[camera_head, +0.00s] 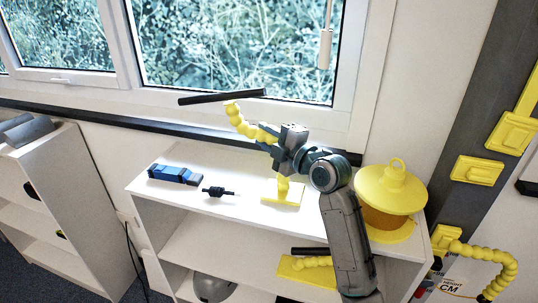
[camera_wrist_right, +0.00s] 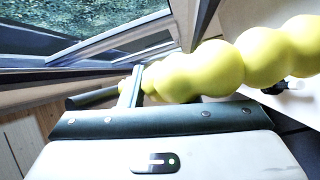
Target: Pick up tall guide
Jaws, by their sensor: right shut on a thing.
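The tall guide (camera_head: 242,120) is a yellow beaded stem with a black bar (camera_head: 222,97) across its top and a square yellow base (camera_head: 283,193) at the shelf top. My right gripper (camera_head: 270,138) is shut on the beaded stem, partway up. I cannot tell whether the base touches the shelf. In the right wrist view the yellow beads (camera_wrist_right: 215,70) run across in front of the gripper (camera_wrist_right: 135,90), with the black bar (camera_wrist_right: 92,98) at the left. My left gripper is not in view.
A blue tool (camera_head: 174,174) and a small black part (camera_head: 218,192) lie on the white shelf (camera_head: 155,193). A yellow lidded container (camera_head: 391,187) stands at the right. A shorter yellow guide (camera_head: 308,270) is on the lower shelf. The window (camera_head: 240,40) is behind.

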